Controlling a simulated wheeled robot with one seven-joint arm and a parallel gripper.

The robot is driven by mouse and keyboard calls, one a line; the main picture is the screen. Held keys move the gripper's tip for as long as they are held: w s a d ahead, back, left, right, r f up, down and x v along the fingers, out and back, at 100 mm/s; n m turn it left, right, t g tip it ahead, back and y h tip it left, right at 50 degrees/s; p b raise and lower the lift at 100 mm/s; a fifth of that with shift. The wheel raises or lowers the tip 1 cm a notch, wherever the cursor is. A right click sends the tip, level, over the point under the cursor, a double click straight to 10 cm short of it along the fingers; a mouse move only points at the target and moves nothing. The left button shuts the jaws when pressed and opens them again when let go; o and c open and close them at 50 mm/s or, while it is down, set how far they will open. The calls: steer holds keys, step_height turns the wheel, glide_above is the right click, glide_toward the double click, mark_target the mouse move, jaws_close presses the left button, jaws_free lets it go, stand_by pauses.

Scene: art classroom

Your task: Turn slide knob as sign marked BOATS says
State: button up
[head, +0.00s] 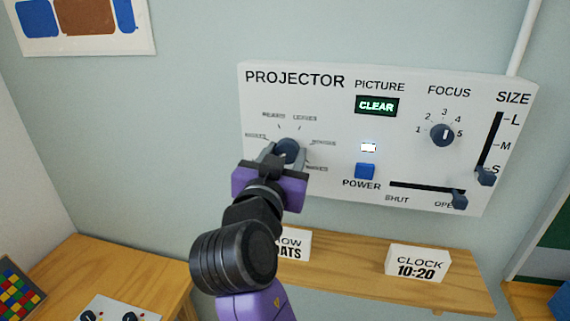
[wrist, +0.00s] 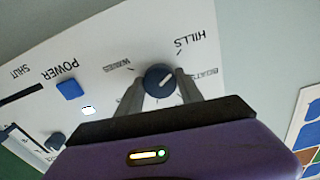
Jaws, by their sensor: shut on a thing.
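The slide knob (head: 289,147), a dark blue-grey dial, is on the left of the white projector panel (head: 330,100). My gripper (head: 286,154) is shut on it, with one finger on each side. In the wrist view the knob (wrist: 159,80) shows a white pointer line slanting to the upper right, roughly toward the HILLS label (wrist: 189,37). A WAVES label (wrist: 117,68) is left of the knob; the label at right is partly hidden by a finger. A sign (head: 294,245) on the shelf reads "OW" and "ATS", its left part hidden by my arm.
The panel also has a lit CLEAR display (head: 376,106), a focus knob (head: 442,134), a blue power button (head: 365,171) and size and shutter sliders. A clock sign (head: 417,263) reading 10:20 stands on the wooden shelf (head: 350,270). A table (head: 125,270) is at lower left.

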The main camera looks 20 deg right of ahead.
steer(key=shift+f+m+b, duration=0.15)
steer(key=shift+m+b, duration=4.05)
steer(key=shift+b, duration=2.75)
steer(key=o, duration=1.4)
steer(key=shift+b+v, duration=0.6)
steer(key=shift+v, duration=3.3)
